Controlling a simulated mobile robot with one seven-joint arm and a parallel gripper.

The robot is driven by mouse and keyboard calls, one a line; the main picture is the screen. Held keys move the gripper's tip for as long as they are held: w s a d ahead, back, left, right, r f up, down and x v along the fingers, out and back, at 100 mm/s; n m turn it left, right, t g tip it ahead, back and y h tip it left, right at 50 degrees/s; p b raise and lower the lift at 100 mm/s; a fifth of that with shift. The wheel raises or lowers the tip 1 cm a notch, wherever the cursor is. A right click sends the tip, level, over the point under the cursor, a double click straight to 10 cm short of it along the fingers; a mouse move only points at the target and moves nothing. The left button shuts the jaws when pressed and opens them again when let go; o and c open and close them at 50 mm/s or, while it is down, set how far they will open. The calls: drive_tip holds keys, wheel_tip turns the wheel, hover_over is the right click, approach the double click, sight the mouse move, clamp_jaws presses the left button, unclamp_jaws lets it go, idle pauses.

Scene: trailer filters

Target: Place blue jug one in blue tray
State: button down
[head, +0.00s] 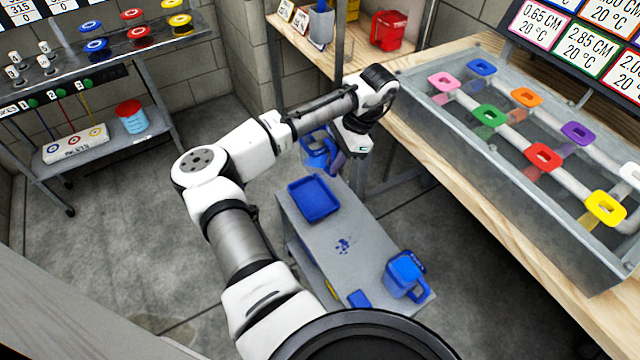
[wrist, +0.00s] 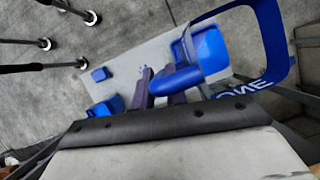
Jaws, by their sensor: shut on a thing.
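Blue jug one (head: 316,152) hangs in the air beyond the far end of the low grey bench. In the wrist view its blue rim (wrist: 281,50) is marked "ONE". My gripper (head: 337,160) is shut on the jug's blue handle, and its dark fingers (wrist: 160,85) show in the wrist view. The blue tray (head: 314,198) lies flat and empty on the far part of the bench, below and nearer than the jug. It also shows in the wrist view (wrist: 206,52), partly behind the jug's handle and rim.
A second blue jug (head: 405,275) and a small blue block (head: 358,299) stand at the near end of the grey bench (head: 365,225). A wooden counter (head: 480,205) with a filter tank runs along the right. A metal shelf (head: 150,130) stands left. Floor between is clear.

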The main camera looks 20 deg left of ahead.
drive_tip(key=shift+w+f, duration=0.15)
drive_tip(key=shift+f, duration=0.3)
wheel_tip(320, 180, down, 19)
drive_tip(key=b, duration=0.2)
drive_tip(key=shift+f, duration=0.1)
drive_tip(key=shift+f, duration=0.15)
drive_tip(key=c, duration=1.4)
unclamp_jaws()
drive_tip(key=shift+c, duration=0.2)
drive_tip(key=v, duration=1.2)
drive_tip(key=shift+r, duration=0.25)
